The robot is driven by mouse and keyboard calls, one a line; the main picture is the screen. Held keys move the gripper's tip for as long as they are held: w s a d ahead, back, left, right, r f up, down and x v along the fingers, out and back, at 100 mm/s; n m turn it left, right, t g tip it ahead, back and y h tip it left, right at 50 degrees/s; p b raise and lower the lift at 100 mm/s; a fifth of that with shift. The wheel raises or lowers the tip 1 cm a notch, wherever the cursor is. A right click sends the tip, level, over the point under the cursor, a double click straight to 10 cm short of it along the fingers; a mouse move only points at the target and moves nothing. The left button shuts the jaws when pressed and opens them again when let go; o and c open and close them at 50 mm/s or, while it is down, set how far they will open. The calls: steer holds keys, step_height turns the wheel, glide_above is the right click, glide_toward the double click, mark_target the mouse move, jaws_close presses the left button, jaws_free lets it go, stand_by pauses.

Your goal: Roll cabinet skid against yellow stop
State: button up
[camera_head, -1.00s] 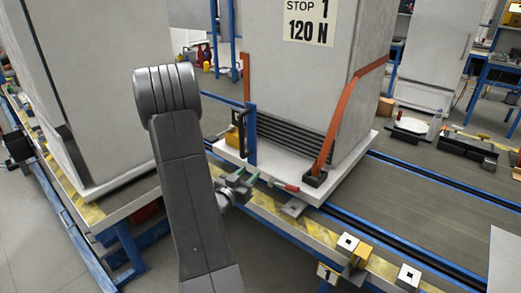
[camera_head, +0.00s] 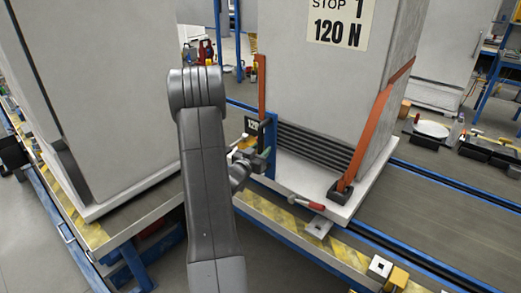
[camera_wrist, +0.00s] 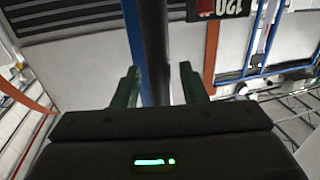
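The tall grey cabinet (camera_head: 325,85), marked "STOP 1 120 N", stands upright on its white skid (camera_head: 290,180) on the roller line. Orange straps cross it. A blue upright post (camera_head: 270,148) stands at the skid's near left corner; it also shows in the wrist view (camera_wrist: 131,45). My gripper (camera_head: 258,157) is beside this post. In the wrist view, its green fingers (camera_wrist: 160,88) are apart, with the blue post and a dark bar between them in the picture. I cannot tell whether they touch. A yellow block (camera_head: 397,278) sits at the line's near edge, lower right; it may be the stop.
Another tall grey cabinet (camera_head: 95,95) stands at left on its own white base. A red-handled tool (camera_head: 306,203) lies by the skid's front edge. A black gauge marked "120" (camera_head: 252,126) is near the post. The conveyor (camera_head: 430,215) right of the skid is clear.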

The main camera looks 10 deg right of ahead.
steer(key=shift+w+d, duration=0.2)
jaws_close()
steer(key=shift+s, duration=0.1)
